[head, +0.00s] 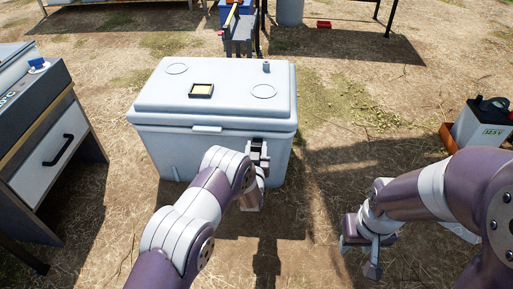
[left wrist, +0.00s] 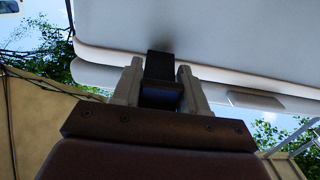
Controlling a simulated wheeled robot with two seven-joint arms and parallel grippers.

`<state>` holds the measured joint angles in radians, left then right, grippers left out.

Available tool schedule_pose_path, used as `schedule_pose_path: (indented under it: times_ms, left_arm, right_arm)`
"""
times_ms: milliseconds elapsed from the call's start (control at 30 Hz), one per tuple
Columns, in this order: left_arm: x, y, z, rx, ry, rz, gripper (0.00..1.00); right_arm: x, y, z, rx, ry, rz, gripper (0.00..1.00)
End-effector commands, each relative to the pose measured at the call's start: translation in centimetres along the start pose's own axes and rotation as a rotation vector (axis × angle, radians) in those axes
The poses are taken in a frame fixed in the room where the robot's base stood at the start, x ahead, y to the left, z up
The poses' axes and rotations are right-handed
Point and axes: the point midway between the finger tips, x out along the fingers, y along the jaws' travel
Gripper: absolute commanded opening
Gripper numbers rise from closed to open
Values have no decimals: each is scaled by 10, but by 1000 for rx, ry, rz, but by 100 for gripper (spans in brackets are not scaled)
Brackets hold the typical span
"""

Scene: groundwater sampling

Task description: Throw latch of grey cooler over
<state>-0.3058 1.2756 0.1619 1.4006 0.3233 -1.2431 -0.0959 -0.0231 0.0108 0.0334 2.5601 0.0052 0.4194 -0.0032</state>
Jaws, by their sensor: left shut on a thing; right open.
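The grey cooler (head: 215,115) stands on the ground with its lid closed. Its black latch (head: 256,143) is on the front face, right of the middle, near the lid seam. My left gripper (head: 257,152) is at the cooler's front, shut on the latch. My left wrist hides part of the cooler's lower front. My right gripper (head: 362,250) is open and empty, low over the ground at the right.
A dark cabinet with a white drawer front (head: 50,152) stands at the left. A white container labelled 12.5 V (head: 483,128) is at the right in an orange tray. A stand with a blue box (head: 240,28) is behind the cooler. Bare ground lies right of the cooler.

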Motion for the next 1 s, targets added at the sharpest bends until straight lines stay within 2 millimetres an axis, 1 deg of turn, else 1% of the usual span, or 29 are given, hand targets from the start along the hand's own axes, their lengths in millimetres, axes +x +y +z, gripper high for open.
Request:
schedule_pose_path:
  times_ms: [33,200,300,500,700,1000]
  left_arm:
    - [0,0,-8,-1,-20,-1,0]
    - [1,0,-16,-2,-127,-1,0]
    - [1,0,-20,-2,-204,0,0]
    - [4,0,-25,-3,-351,0,0]
    - [7,0,-27,-2,-472,0,0]
    - [10,0,-28,-2,-568,0,0]
  right_arm:
    - [-11,0,-1,0,0,0,43]
    - [-36,0,-4,0,0,0,43]
    - [-51,0,-6,0,0,0,43]
    - [-73,0,-9,0,0,0,43]
    - [-87,0,-10,0,0,0,43]
    - [-96,0,-11,0,0,0,43]
